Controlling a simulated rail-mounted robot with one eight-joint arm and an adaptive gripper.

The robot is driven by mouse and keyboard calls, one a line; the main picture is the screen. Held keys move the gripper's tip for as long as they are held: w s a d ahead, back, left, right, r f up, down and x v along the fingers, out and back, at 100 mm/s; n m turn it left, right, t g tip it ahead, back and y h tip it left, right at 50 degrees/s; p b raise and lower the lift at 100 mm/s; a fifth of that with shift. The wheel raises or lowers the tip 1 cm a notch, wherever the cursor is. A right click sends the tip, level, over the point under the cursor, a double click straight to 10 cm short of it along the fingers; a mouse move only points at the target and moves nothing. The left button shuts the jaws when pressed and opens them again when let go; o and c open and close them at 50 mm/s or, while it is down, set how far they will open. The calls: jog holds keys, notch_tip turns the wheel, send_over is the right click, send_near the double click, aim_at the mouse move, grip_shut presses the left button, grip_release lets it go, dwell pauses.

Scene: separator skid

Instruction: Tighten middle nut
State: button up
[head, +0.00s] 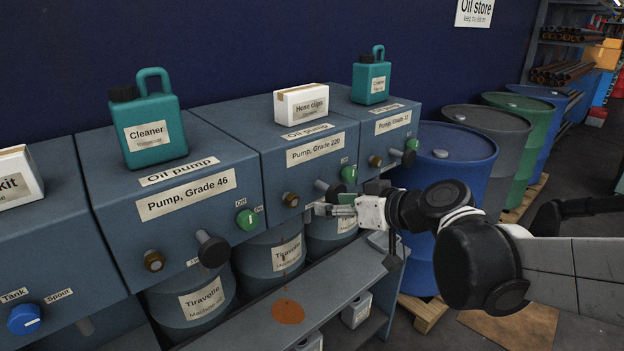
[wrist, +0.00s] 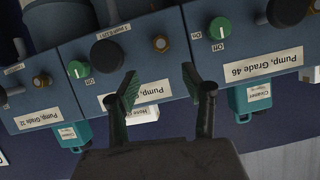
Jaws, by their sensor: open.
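Three pump boxes each carry a brass nut on the front. The middle nut (head: 291,199) is on the Pump, Grade 220 box (head: 270,172), left of its black knob (head: 328,189). The wrist view is upside down and shows this nut (wrist: 161,43) right of the knob (wrist: 107,53). My gripper (head: 328,210) is open and empty, its fingertips in front of the Grade 220 box near the nut and knob. In the wrist view the two fingers (wrist: 160,82) stand apart, with the nut beyond the gap between their tips. Contact with the nut is not visible.
Other nuts are on the Grade 46 box (head: 153,260) and Grade 22 box (head: 375,161). A green switch (head: 349,174) and black knobs stick out nearby. Tiravolle drums (head: 272,258) stand below, behind a stained shelf (head: 335,285). A blue barrel (head: 446,165) stands right.

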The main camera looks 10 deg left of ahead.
aim_at(295, 200)
jog(key=x, duration=1.4)
jog(key=shift+a+r+p, duration=0.15)
jog(key=shift+p, duration=0.2)
grip_shut()
